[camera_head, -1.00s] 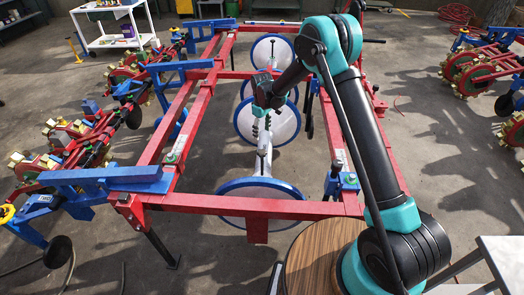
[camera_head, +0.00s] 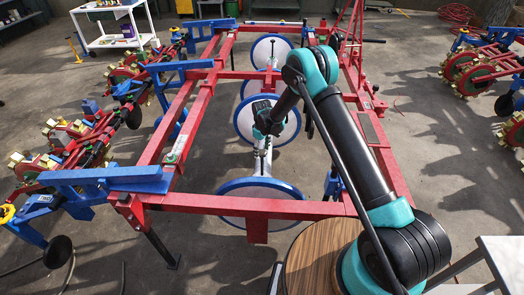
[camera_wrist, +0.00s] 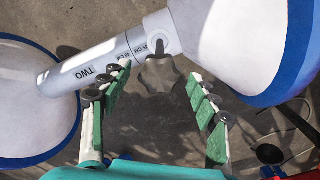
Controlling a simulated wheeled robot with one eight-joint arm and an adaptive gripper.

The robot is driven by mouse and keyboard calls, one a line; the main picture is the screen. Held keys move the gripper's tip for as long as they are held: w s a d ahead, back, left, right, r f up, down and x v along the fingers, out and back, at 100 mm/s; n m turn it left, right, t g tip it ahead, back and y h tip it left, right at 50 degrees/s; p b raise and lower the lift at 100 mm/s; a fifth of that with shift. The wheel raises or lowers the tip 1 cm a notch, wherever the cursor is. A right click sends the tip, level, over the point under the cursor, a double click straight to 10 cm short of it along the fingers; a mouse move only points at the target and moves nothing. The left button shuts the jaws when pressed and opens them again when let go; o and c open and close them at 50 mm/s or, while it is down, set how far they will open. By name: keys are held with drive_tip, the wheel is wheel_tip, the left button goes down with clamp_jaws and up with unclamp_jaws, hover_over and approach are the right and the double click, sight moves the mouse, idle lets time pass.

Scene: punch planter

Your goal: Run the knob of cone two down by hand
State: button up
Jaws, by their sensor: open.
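A pale grey tube (camera_wrist: 105,68) marked TWO, with a centimetre scale near its right end, runs slantwise across the wrist view between two white, blue-rimmed round parts. A dark lobed knob (camera_wrist: 161,75) sits just below the scale end of the tube. My gripper (camera_wrist: 160,82) is open, its green-padded fingers to the left and right of the knob with gaps on both sides. In the head view my gripper (camera_head: 263,143) hangs above the white tube inside the red frame. The knob cannot be made out there.
The red frame (camera_head: 240,207) surrounds the row of blue-rimmed cones (camera_head: 272,50), with bars at left, right and front. Rows of red and blue planter units (camera_head: 75,135) stand at the left. A white cart (camera_head: 120,40) is behind. Bare floor shows between them.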

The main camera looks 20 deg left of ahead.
drive_tip(key=c, duration=1.2)
drive_tip(key=shift+o, duration=0.2)
drive_tip(key=shift+m, duration=0.4)
drive_tip(key=shift+m, duration=2.8)
drive_tip(key=o, duration=1.2)
drive_tip(key=shift+c, duration=0.2)
